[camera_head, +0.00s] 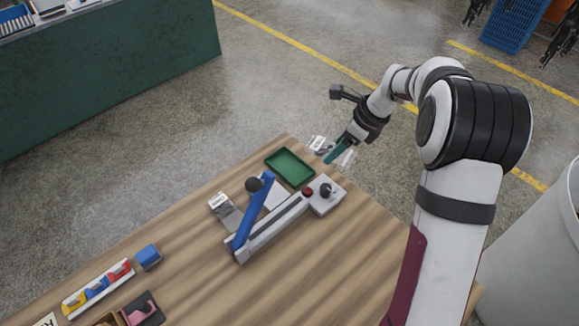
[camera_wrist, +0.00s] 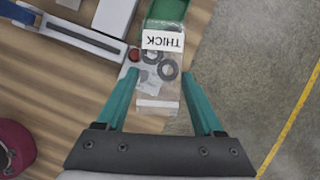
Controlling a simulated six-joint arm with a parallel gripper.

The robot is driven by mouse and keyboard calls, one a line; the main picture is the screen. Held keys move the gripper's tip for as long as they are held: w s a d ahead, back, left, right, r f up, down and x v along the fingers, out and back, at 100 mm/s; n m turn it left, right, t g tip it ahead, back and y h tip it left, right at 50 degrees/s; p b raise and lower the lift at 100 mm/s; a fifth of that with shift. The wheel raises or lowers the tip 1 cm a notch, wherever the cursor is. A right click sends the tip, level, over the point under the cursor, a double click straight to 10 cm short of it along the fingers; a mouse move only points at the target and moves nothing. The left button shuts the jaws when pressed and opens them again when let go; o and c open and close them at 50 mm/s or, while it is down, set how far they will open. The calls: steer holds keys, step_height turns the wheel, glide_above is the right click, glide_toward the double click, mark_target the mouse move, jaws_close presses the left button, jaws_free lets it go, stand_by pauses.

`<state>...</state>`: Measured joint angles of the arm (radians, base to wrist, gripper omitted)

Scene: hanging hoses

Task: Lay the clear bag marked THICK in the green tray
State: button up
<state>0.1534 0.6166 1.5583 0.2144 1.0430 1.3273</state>
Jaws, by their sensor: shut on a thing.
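The clear bag marked THICK (camera_wrist: 163,62) has a white label, upside down in the wrist view, and dark rings inside. My gripper (camera_wrist: 161,75) is shut on it, with a teal finger at each side. In the head view my gripper (camera_head: 338,153) is above the table's far corner, just right of the green tray, and the bag's white label (camera_head: 318,143) shows beside the fingers. The green tray (camera_head: 290,167) lies empty on the table; part of it shows beyond the bag in the wrist view (camera_wrist: 170,9). The bag appears held above the surface, apart from the tray.
A device with a blue lever (camera_head: 252,215) and a grey box (camera_head: 325,196) with a black knob stands close in front of the tray. A white-labelled item (camera_head: 220,202) lies left of it.

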steer(key=m, duration=0.1)
steer(key=w+f+m, duration=0.1)
steer(key=m, duration=0.1)
steer(key=shift+w+d+t+h, duration=0.25)
steer(key=shift+d+t+h, duration=0.05)
steer(key=shift+t, duration=0.1)
glide_toward(289, 167)
steer(key=shift+w+a, duration=0.5)
steer(key=shift+a, duration=0.1)
steer(key=f, duration=0.3)
steer(key=shift+a+f, duration=0.25)
steer(key=shift+f, duration=0.1)
steer(key=shift+w+f, duration=0.1)
steer(key=shift+f, duration=0.2)
steer(key=shift+f, duration=0.35)
